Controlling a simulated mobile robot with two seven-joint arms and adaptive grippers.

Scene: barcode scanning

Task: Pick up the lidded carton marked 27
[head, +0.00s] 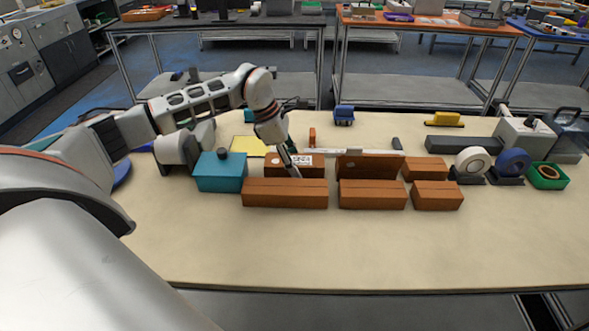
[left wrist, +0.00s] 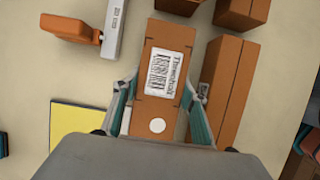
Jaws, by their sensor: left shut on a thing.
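My left gripper (head: 291,168) reaches down behind the front row of brown cartons. It is shut on a brown carton (head: 283,172) with a white label. In the left wrist view the gripper's fingers (left wrist: 158,110) lie along both long sides of this carton (left wrist: 141,106). Its top carries a barcode label and a white round spot; I cannot read a 27 on it. I cannot tell whether it is clear of the table. My right gripper is not in view.
A long brown carton (head: 285,194) stands just in front of the held one, with more cartons (head: 372,195) to its right. A teal box (head: 220,173) and a yellow pad (head: 248,145) are at left. The table's front (head: 380,255) is clear.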

